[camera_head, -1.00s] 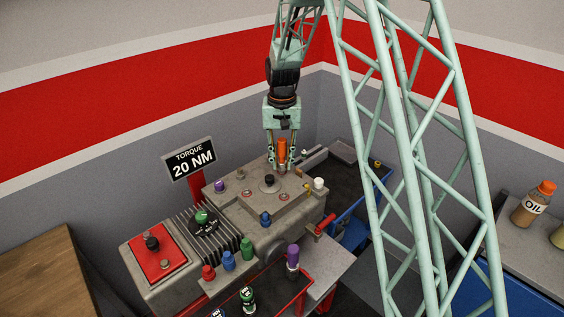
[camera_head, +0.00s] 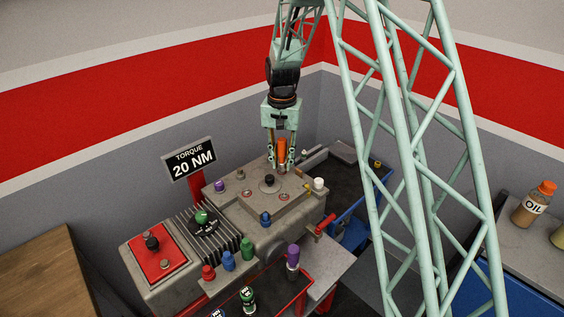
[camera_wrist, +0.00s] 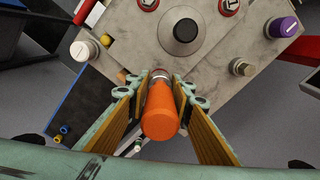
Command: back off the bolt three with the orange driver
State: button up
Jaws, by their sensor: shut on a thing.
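My gripper (camera_head: 281,160) is shut on the orange driver (camera_head: 282,149), at the far edge of the grey machine block (camera_head: 243,203). The driver points down and its lower end meets or hovers just above the block; I cannot tell which. In the wrist view the orange driver (camera_wrist: 160,113) stands between the two finger pads, its end toward the camera. Any bolt under it is hidden. No number three can be read on any bolt.
Coloured caps stand on the block, among them a purple one (camera_head: 219,186), a white one (camera_head: 319,184) and a black knob (camera_head: 269,180). A torque sign (camera_head: 190,160) reads 20 NM. A blue-edged tray (camera_head: 380,184) lies to the right. Several drivers stand in front.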

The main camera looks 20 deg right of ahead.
aim_at(282, 140)
jog(key=shift+m, duration=0.3)
jog(key=shift+m, duration=0.8)
jog(key=shift+f+b, duration=0.55)
jog(key=shift+f, duration=0.2)
dwell(1.0)
jog(key=shift+n, duration=1.3)
jog(key=shift+r+p, duration=0.95)
jog(key=shift+r, duration=1.15)
dwell(1.1)
jog(key=shift+r+p, duration=0.95)
jog(key=shift+r, duration=1)
